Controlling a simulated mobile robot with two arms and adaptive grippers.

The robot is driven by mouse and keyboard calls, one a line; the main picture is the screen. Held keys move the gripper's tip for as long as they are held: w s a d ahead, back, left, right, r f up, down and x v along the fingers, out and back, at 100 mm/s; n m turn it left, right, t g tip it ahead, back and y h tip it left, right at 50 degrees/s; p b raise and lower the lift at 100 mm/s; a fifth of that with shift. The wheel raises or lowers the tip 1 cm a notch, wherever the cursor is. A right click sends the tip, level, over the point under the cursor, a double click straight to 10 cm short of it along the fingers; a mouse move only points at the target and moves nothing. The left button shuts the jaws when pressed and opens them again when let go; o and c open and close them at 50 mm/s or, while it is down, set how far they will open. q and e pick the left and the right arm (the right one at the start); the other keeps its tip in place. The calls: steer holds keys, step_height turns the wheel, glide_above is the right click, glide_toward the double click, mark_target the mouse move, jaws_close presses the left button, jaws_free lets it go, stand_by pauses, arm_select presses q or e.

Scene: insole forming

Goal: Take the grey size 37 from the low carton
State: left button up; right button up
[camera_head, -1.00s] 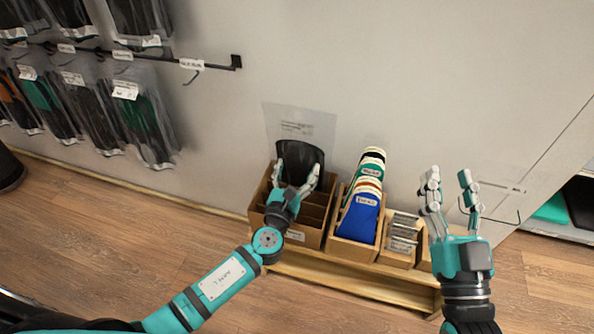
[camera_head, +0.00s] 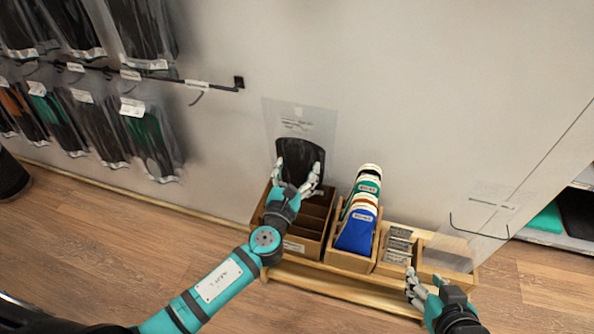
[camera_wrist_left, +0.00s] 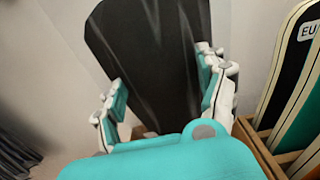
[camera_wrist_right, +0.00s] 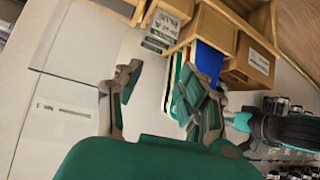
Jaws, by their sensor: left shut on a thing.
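A dark insole in a clear package (camera_head: 301,153) stands upright at the low carton (camera_head: 302,247), against the wall. My left gripper (camera_head: 297,180) is shut on the package, with one finger on each side of it. The dark insole fills the middle of the left wrist view (camera_wrist_left: 150,55), between the white-tipped fingers (camera_wrist_left: 165,98). I cannot read a size on it. My right gripper (camera_head: 416,290) is empty near the right end of the wooden bench, and its fingers stand apart in the right wrist view (camera_wrist_right: 150,95).
A box of coloured insoles with EU labels (camera_head: 358,230) stands right of the carton. A small box of grey packs (camera_head: 397,245) is beside it. Packaged insoles (camera_head: 150,130) hang on a wall rail at left. The floor (camera_head: 120,235) in front is clear.

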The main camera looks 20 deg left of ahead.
mark_target(297, 150)
arm_select(q)
step_height(297, 150, up, 3)
steer(key=shift+f+p, duration=0.1)
steer(key=shift+p, duration=0.65)
step_height(297, 150, up, 4)
steer(key=p, duration=0.2)
steer(key=shift+p, duration=0.4)
arm_select(e)
steer(key=s+d+f+g+h, duration=0.1)
steer(key=s+d+g, duration=0.15)
steer(key=s, duration=0.25)
steer(key=s+d+f+g+h, duration=0.1)
steer(key=s+g, duration=0.3)
steer(key=s, duration=0.2)
arm_select(q)
step_height(297, 150, up, 4)
steer(key=shift+f+p, duration=0.25)
steer(key=shift+p, duration=0.7)
steer(key=shift+r, duration=0.15)
arm_select(e)
steer(key=x, duration=0.9)
steer(key=shift+a, duration=0.35)
